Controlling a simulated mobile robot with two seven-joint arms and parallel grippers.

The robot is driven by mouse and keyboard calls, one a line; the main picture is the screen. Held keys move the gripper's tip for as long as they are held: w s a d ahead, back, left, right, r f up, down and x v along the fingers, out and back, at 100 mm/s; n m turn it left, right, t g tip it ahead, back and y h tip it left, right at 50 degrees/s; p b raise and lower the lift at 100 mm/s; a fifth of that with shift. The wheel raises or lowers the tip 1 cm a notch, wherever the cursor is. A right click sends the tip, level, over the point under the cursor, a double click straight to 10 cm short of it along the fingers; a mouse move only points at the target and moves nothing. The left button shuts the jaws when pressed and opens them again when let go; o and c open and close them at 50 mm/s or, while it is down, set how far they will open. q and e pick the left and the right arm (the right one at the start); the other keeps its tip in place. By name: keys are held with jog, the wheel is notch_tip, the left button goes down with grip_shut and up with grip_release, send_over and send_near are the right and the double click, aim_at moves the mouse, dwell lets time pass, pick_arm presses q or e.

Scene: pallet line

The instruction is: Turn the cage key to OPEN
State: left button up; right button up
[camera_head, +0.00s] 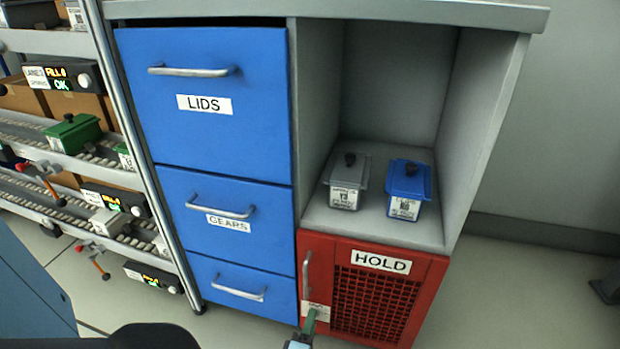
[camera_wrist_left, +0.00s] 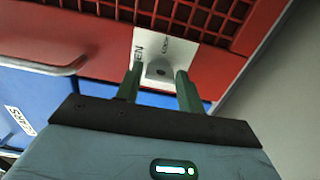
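The red HOLD cage (camera_head: 376,293) has a mesh door and a bar handle at its left. A pale lock plate (camera_head: 322,311) sits low on the door's left side; in the left wrist view the plate (camera_wrist_left: 180,52) bears lettering, with "EN" legible. A small grey key or lock piece (camera_wrist_left: 159,70) with a dark centre is on it. My left gripper (camera_head: 310,322) is at the plate. In the left wrist view its two green fingers (camera_wrist_left: 160,84) are apart, one on each side of the grey piece, with gaps visible. Contact cannot be told. My right gripper is not in view.
Blue drawers, LIDS (camera_head: 205,129) and GEARS (camera_head: 224,231) among them, stand left of the cage with bar handles. A grey box (camera_head: 346,173) and a blue box (camera_head: 408,185) sit in the open shelf above. Roller racks (camera_head: 72,160) are far left.

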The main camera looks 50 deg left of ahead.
pick_arm(q)
jog(key=shift+o, duration=1.2)
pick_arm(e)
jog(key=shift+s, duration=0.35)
pick_arm(q)
jog(key=shift+s, duration=0.1)
jog(key=p+v, duration=0.2)
jog(key=v, duration=0.5)
jog(key=shift+s+d+p, duration=0.25)
jog(key=shift+p, duration=0.05)
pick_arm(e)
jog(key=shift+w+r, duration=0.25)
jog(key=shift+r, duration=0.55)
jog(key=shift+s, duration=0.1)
